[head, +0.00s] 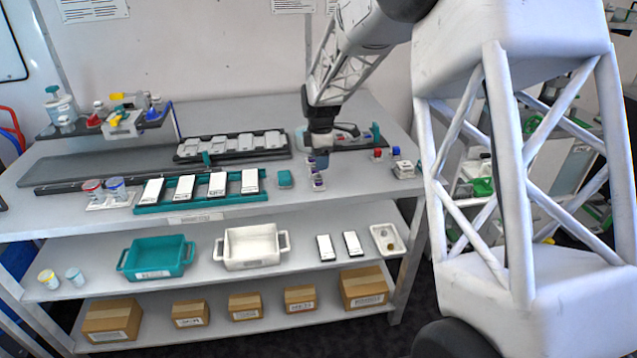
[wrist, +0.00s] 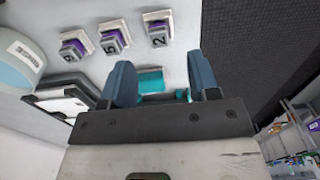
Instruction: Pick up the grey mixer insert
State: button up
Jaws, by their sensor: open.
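My gripper (head: 320,160) is open, pointing down over the right part of the bench top. In the wrist view its two blue fingers (wrist: 162,75) stand apart with nothing held between them. Three small grey-topped, purple-sided pieces on pale square bases stand in a row beyond the fingertips: one marked 2 (wrist: 158,32), a middle one (wrist: 114,40) and another (wrist: 74,48). They show small and partly hidden below my gripper in the head view (head: 317,184). I cannot tell for sure which thing is the grey mixer insert.
A teal block (head: 285,179) lies left of the gripper and shows behind the fingers in the wrist view (wrist: 150,82). A teal rack (head: 200,203) holds several white-topped pieces. A dark tray (head: 232,155) lies behind. Bins stand on the shelf below.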

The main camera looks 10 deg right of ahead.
aim_at(319, 176)
jog(key=shift+f, duration=0.7)
jog(key=shift+f, duration=0.1)
jog(key=shift+w+a+f, duration=0.1)
jog(key=shift+a+f, duration=0.05)
jog(key=shift+f, duration=1.1)
jog(key=shift+a+f, duration=0.1)
jog(key=shift+f, duration=1.15)
jog(key=c, duration=1)
jog(key=shift+r, duration=0.15)
